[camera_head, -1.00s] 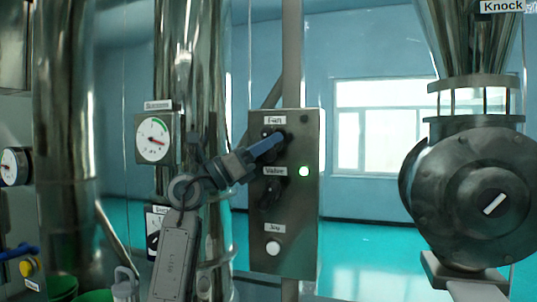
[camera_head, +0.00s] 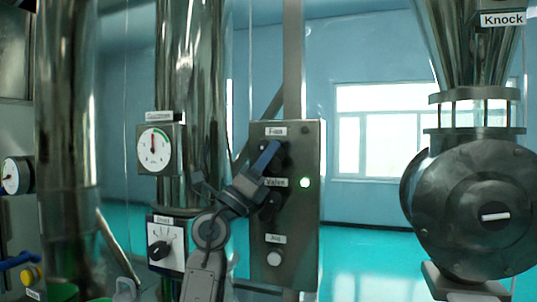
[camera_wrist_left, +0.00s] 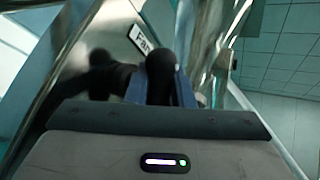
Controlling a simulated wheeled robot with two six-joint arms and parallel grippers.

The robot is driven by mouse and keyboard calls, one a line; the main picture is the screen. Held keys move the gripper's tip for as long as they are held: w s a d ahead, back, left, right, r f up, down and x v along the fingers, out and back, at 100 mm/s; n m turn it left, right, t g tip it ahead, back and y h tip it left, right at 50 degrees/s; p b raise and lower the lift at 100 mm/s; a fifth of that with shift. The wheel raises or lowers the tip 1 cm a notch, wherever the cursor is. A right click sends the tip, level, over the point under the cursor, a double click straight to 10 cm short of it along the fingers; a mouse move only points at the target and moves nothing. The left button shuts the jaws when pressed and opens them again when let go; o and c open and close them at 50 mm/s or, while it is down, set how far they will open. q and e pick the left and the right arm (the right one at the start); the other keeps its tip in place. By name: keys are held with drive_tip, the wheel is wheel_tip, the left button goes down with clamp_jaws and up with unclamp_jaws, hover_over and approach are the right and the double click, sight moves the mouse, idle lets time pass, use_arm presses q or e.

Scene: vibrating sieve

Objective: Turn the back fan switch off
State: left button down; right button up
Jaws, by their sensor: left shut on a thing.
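The grey control panel (camera_head: 304,235) stands in the middle of the head view. The dark fan switch (camera_head: 286,157) sits near its top under the "Fan" label (camera_head: 276,131). My left gripper (camera_head: 267,157), with blue fingers, is shut on the switch and hides most of it. In the left wrist view the dark knob of the fan switch (camera_wrist_left: 162,65) stands between the fingers (camera_wrist_left: 161,88), beside the "Fan" label (camera_wrist_left: 142,39). The switch's exact angle is hard to tell. My right gripper is not in view.
Just below is the dark valve switch (camera_head: 270,206), close to my gripper. A large round housing (camera_head: 475,220) stands at right.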

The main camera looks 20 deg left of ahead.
use_arm(q)
drive_tip(key=c, duration=1.3)
unclamp_jaws()
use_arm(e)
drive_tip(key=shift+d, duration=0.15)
use_arm(q)
drive_tip(key=b+v, duration=0.4)
drive_tip(key=v, duration=0.6)
drive_tip(key=shift+s+a+f, duration=0.2)
drive_tip(key=shift+a+f, duration=0.05)
drive_tip(key=shift+f, duration=0.05)
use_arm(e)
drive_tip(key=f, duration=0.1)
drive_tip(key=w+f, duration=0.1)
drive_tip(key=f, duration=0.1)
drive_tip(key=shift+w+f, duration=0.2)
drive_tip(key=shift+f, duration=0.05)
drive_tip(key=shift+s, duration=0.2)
